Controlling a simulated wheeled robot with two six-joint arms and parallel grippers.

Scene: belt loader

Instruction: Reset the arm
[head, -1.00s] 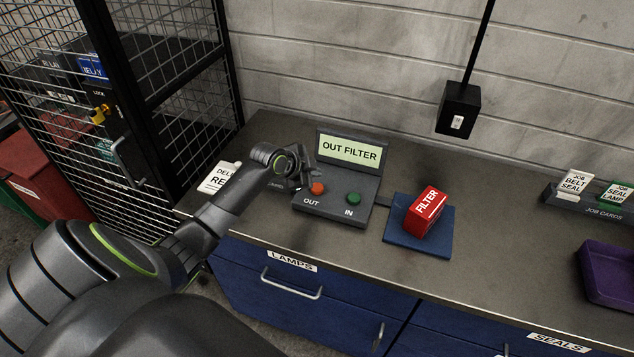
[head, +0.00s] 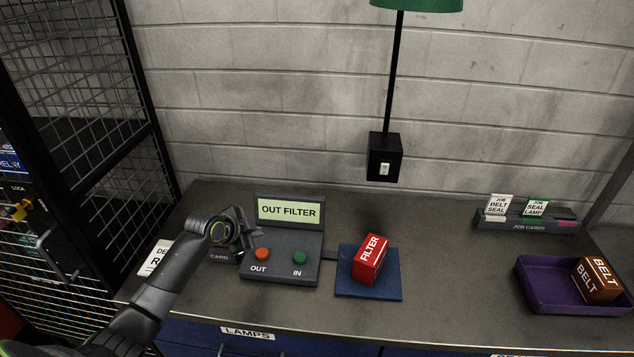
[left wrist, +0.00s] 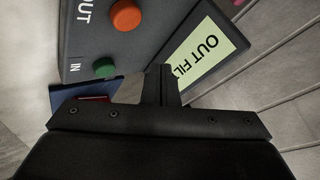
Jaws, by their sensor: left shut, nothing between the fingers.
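My left gripper (head: 245,236) is at the left side of the grey button console (head: 281,278), just beside its orange OUT button (head: 262,254). The fingers are shut and empty. The console screen (head: 288,209) reads OUT FILTER, and a green IN button (head: 300,258) sits on its right. In the left wrist view, the closed fingers (left wrist: 160,85) show in front of the console, with the orange button (left wrist: 126,14) and the green button (left wrist: 104,68) beyond them. My right gripper is not in view.
A red FILTER box (head: 370,258) lies on a blue pad (head: 352,291) right of the console. A purple tray (head: 535,299) with a brown BELT box (head: 596,279) and a job card rack (head: 528,225) are at the right. A mesh cage (head: 85,120) stands left. The counter between pad and tray is clear.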

